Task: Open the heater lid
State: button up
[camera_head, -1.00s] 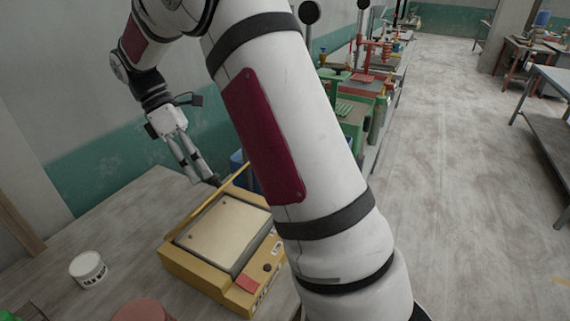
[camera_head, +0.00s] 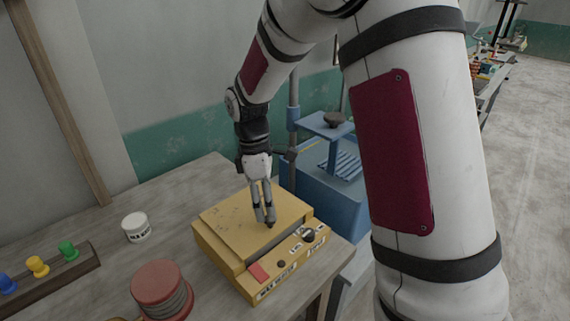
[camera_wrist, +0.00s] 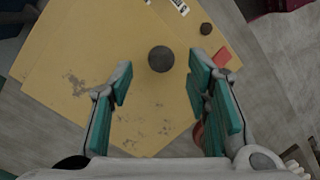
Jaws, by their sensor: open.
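The yellow heater (camera_head: 238,275) stands on the grey table. Its scuffed yellow lid (camera_head: 225,218) lies down over the box in the head view; the lid (camera_wrist: 70,75) also fills much of the wrist view. A dark round knob (camera_wrist: 161,58) shows on the lid in the wrist view. My gripper (camera_head: 265,224) points down over the right part of the lid, with its fingers apart. In the wrist view my gripper (camera_wrist: 160,88) has its green-padded fingers either side of the space just below the knob. Whether the fingertips touch the lid is unclear.
A white jar (camera_head: 137,228), a red-topped spool (camera_head: 160,285) and a rack with coloured pegs (camera_head: 50,277) stand left of the heater. A blue machine (camera_head: 325,195) stands behind it to the right. Bare table (camera_head: 185,190) lies at the back left.

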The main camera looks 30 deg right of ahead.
jog(key=shift+s+d+f+t+y, duration=0.1)
jog(key=shift+s+f+t, duration=0.15)
jog(key=shift+f, duration=0.2)
jog(key=shift+s+d+f+t+y, duration=0.1)
jog(key=shift+f+t, duration=0.2)
jog(key=shift+f, duration=0.15)
jog(key=shift+s+f+t+y, duration=0.1)
jog(key=shift+s+f+t, duration=0.15)
jog(key=shift+f, duration=0.2)
notch_tip(320, 180, up, 14)
jog(key=s+r+m+t, duration=0.1)
jog(key=s+r+m, duration=0.2)
jog(key=s, duration=0.3)
jog(key=shift+r+m+t+b, duration=0.35)
jog(key=shift+r+m+t, duration=0.05)
jog(key=shift+w+a, duration=0.1)
jog(key=shift+a, duration=0.05)
jog(key=w+f+n+g+p, duration=0.2)
jog(key=w+f+n+p, duration=0.2)
jog(key=w+p, duration=0.2)
notch_tip(320, 180, down, 14)
jog(key=shift+p, duration=0.9)
